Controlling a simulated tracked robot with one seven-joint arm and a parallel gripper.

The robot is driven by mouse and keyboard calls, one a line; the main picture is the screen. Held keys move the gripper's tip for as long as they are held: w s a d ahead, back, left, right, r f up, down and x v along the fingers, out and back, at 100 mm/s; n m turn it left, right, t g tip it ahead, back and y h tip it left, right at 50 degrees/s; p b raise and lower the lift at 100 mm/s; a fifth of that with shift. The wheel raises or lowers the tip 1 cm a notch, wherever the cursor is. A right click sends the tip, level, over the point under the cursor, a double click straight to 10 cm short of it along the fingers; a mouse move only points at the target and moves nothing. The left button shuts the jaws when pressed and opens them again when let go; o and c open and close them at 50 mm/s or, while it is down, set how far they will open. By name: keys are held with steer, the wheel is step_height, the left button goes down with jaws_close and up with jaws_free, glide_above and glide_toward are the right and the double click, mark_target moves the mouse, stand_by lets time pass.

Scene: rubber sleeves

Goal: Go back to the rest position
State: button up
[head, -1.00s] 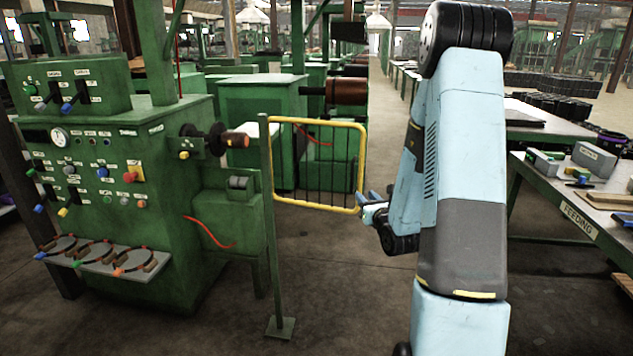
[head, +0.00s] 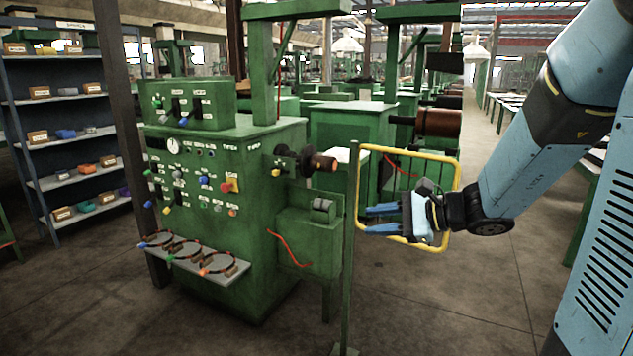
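My gripper (head: 368,220) is at the end of my light-blue arm, which comes in from the right in the head view. Its two blue fingers point left and are apart, with nothing visible between them. The gripper overlaps the lower part of the yellow-framed gate (head: 452,170) in the picture; I cannot tell how far apart they are in depth. The green machine (head: 250,220) stands to the left of the gripper, with a spindle (head: 310,162) on its right side.
A green post (head: 350,270) carries the gate close by the fingers. A small shelf (head: 215,278) with several rings juts from the machine's front. A blue-grey rack (head: 75,145) with boxes stands at far left. Open floor (head: 450,300) lies below the arm.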

steer(key=s+n+g+h, duration=0.45)
steer(key=s+n, duration=0.35)
steer(key=s, duration=0.3)
steer(key=s+d+r+n+t+h, duration=0.2)
steer(key=s+d+n+h, duration=0.1)
steer(key=d+h, duration=0.1)
steer(key=s+d+r+n+t+h, duration=0.2)
steer(key=s+d+r+n+h, duration=0.1)
steer(key=d, duration=0.3)
steer(key=shift+s+d+r+h, duration=0.2)
steer(key=shift+s+d+h, duration=0.1)
steer(key=shift+h, duration=0.35)
steer(key=shift+a, duration=0.15)
